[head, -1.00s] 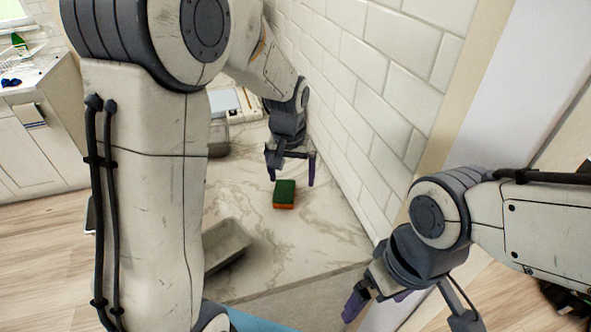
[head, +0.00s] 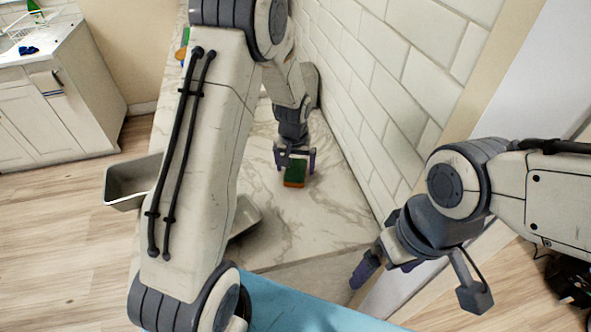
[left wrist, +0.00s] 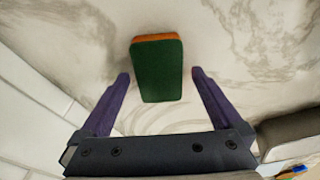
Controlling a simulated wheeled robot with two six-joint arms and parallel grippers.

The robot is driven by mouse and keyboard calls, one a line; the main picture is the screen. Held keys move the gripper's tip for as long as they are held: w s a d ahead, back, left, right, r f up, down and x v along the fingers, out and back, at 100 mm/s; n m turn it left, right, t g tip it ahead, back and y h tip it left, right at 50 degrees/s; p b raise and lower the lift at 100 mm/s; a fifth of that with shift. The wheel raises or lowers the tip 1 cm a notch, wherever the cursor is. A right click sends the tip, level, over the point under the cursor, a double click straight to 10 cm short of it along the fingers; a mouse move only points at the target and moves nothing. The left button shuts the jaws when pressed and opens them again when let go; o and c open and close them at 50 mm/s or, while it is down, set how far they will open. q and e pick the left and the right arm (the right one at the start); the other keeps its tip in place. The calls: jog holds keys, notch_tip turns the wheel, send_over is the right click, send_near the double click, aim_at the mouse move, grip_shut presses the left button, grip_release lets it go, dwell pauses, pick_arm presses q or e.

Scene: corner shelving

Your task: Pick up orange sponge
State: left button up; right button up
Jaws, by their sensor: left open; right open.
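The sponge (head: 295,174), green on one broad side and orange on the other, lies on the marble counter. It also shows in the left wrist view (left wrist: 157,70), green side facing the camera with an orange edge at the top. My left gripper (head: 296,165) is open right at the sponge. In the left wrist view the purple fingertips of my left gripper (left wrist: 160,76) stand on either side of the sponge, with a gap on each side. My right gripper (head: 378,268) is open and empty in front of the counter's right end, away from the sponge.
A white tiled wall (head: 375,90) runs close along the right of the counter (head: 300,225). A grey tray (head: 243,217) sits on the counter, partly behind my left arm. Another grey container (head: 130,182) is at the left. The counter in front of the sponge is clear.

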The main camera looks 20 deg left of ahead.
aim_at(296, 167)
pick_arm(q)
jog(key=shift+f, duration=0.25)
jog(key=c, duration=1.4)
jog(key=shift+r, duration=0.1)
notch_tip(296, 167, up, 4)
jog(key=shift+w+r+b, duration=0.1)
jog(key=shift+b, duration=0.6)
jog(key=d+r, duration=0.2)
jog(key=d, duration=0.2)
jog(key=s+d+r+b, duration=0.1)
jog(key=d+r, duration=0.1)
jog(key=d, duration=0.1)
jog(key=s+d+r+b, duration=0.1)
jog(key=d+r, duration=0.1)
jog(key=d, duration=0.2)
jog(key=shift+d+r, duration=0.3)
